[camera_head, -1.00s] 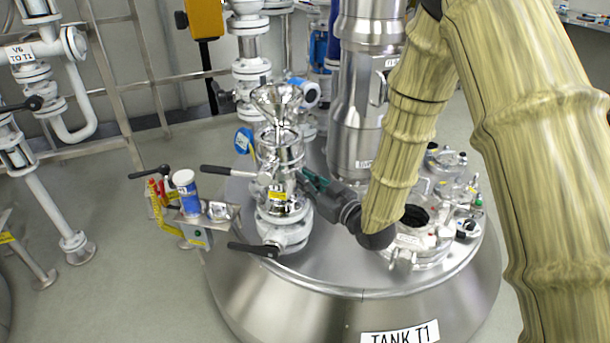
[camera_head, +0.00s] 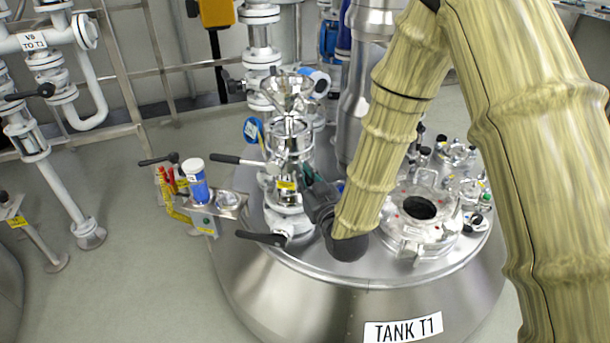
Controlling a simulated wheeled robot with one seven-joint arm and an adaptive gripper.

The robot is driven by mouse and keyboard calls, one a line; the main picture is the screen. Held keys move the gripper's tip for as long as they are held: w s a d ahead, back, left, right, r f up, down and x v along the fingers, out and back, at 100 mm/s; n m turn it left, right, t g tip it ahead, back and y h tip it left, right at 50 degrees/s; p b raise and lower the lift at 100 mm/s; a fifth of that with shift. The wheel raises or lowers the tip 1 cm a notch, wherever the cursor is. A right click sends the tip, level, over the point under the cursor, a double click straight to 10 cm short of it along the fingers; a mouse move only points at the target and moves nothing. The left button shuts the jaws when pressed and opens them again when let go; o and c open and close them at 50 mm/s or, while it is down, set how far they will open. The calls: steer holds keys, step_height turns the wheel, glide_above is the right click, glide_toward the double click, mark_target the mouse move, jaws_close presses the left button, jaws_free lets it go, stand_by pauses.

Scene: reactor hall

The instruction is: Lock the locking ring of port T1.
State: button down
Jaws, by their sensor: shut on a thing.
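Port T1 is the upright metal fitting on the left of the tank's lid, topped by a shiny funnel (camera_head: 285,88). Its metal body carries a small yellow label (camera_head: 287,185). The locking ring appears to sit around this body near the label, but its details are too small to make out and its right side is hidden. My gripper (camera_head: 308,180) reaches the port from the right, at label height. It is shut on a part at the ring's right side, and its fingertips and the held part are mostly hidden. My wrist lies at the front right of the port.
A black-handled lever (camera_head: 238,160) sticks out left of the port, and another (camera_head: 260,238) sticks out low at front left.

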steer(key=shift+s+f, duration=0.1)
steer(key=shift+f, duration=0.1)
steer(key=c, duration=1.6)
jaws_free()
steer(key=shift+o, duration=0.7)
steer(key=shift+s+d, duration=0.15)
steer(key=shift+s, duration=0.15)
steer(key=v, duration=1.1)
steer(key=shift+s, duration=0.15)
steer(key=shift+r, duration=0.1)
